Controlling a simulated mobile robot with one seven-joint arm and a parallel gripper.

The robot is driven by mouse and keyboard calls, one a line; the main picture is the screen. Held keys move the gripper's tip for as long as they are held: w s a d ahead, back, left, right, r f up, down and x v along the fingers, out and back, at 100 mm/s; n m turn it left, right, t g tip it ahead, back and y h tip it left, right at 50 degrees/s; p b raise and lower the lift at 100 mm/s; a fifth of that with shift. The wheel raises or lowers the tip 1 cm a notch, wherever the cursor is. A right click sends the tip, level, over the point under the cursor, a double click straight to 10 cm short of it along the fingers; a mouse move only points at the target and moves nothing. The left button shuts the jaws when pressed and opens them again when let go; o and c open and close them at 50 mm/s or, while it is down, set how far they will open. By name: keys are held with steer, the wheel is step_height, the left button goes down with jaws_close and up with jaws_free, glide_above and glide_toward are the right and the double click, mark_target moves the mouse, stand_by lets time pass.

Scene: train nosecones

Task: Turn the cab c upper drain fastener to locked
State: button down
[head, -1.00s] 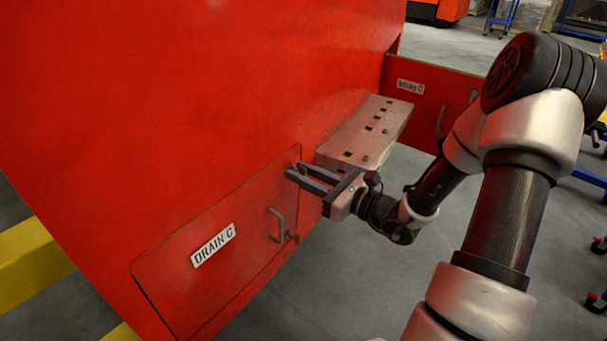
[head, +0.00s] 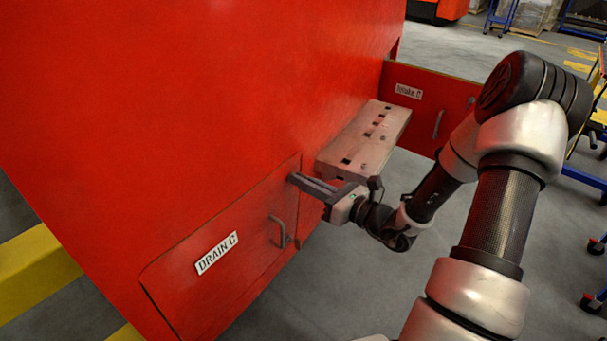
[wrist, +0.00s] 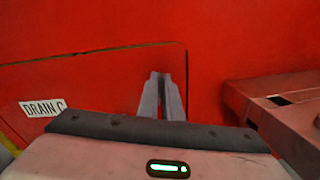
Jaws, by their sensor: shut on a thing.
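The red DRAIN C panel (head: 215,285) lies flush in the red cab side in the head view, with its white label (head: 217,253) and a grey handle (head: 279,232). My gripper (head: 294,178) is at the panel's upper right corner. In the wrist view my gripper's fingers (wrist: 160,78) are close together and reach to the panel's upper right corner, just below its top seam. The jaws are shut on the upper drain fastener, which the fingers hide. The panel (wrist: 100,85) and its label (wrist: 43,107) also show in the wrist view.
A grey perforated step (head: 350,145) juts out just right of my gripper; it also shows in the wrist view (wrist: 285,105). A red Intake C panel (head: 455,110) stands out from the cab farther right. Open floor (head: 300,315) lies below.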

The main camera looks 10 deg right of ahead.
steer(key=m+p, duration=0.4)
steer(key=p, duration=0.1)
steer(key=shift+r+m, duration=0.2)
steer(key=shift+m, duration=0.1)
steer(key=m+p, duration=0.4)
steer(key=m, duration=0.1)
steer(key=shift+w+d+f, duration=0.1)
steer(key=shift+f, duration=0.05)
steer(key=shift+f+m+p, duration=0.15)
steer(key=shift+m+p, duration=0.6)
steer(key=shift+m, duration=0.6)
steer(key=shift+f+m+p, duration=0.1)
steer(key=shift+m+p, duration=0.65)
steer(key=shift+m, duration=0.6)
steer(key=c, duration=1.9)
jaws_free()
steer(key=shift+c, duration=0.2)
